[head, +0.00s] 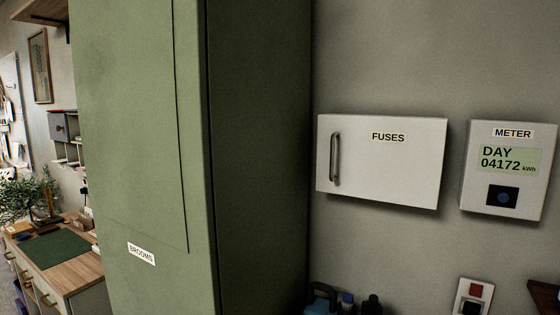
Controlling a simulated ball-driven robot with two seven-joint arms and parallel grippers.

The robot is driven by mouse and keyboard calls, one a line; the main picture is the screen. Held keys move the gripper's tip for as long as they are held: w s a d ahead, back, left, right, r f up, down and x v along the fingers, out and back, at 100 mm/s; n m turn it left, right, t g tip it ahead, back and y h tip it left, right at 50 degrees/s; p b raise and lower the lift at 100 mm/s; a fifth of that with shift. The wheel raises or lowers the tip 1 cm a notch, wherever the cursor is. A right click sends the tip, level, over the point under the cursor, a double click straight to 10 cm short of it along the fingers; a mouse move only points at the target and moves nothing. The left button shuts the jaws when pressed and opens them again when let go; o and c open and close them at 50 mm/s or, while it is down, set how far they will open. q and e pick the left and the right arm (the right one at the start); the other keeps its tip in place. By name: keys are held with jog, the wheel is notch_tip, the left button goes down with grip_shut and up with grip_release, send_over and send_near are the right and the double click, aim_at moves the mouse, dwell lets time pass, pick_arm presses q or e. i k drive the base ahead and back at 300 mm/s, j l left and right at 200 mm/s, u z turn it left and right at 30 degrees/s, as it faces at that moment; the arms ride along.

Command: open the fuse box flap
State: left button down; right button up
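The fuse box (400,172) is a white box on the grey wall, right of centre in the head view. Its front flap (392,180) is labelled FUSES and looks closed flat. A grey vertical bar handle (335,158) is on the flap's left side. Neither of my grippers shows in the head view.
A tall green cabinet (145,140) labelled BROOMS stands just left of the fuse box and juts forward. A meter (509,170) hangs to the right. Below are a switch plate (473,298) and dark bottles (371,305). A desk (65,270) with a plant (30,197) is far left.

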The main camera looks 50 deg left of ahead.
aim_at(396, 160)
jog(key=u, duration=1.1)
